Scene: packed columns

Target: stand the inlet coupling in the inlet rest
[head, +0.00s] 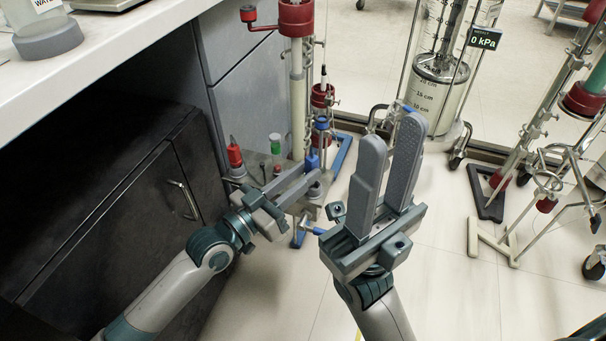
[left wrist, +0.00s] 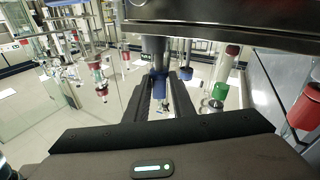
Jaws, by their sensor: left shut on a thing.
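My left gripper (head: 311,172) reaches over a small metal shelf beside the column and is shut on a blue fitting (head: 312,159), which I take to be the inlet coupling. In the left wrist view the blue fitting (left wrist: 158,88) sits between the finger ends, upright, with a grey cylinder just above it. Its lower end is partly hidden by the fingers. I cannot make out for certain which holder is the inlet rest. My right gripper (head: 391,150) is open and empty, pointing up, to the right of the left one.
A dark cabinet (head: 100,200) and white counter (head: 130,40) stand left. A large glass column (head: 443,75) stands behind.

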